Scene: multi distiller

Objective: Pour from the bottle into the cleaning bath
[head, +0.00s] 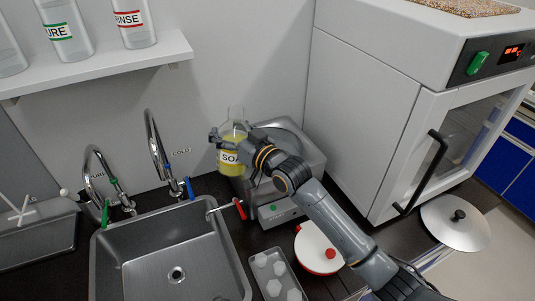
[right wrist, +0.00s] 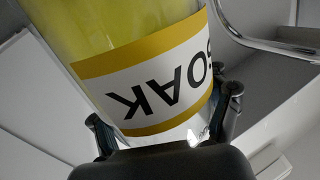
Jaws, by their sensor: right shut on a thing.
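The bottle (head: 231,161) is clear, holds yellow liquid and has a yellow-edged label reading "SOA..." in the head view. It looks about upright there. My right gripper (head: 237,139) is shut around it. In the right wrist view the bottle (right wrist: 120,30) fills the space between the fingers (right wrist: 165,125), its "SOAK" label upside down in the picture. My left gripper is not in view.
A sink (head: 165,245) with two taps lies left of the bath. A tray (head: 275,275) and a red-and-white pot (head: 318,247) stand in front. A large white cabinet (head: 400,90) stands at right. A shelf (head: 120,62) with bottles is above left.

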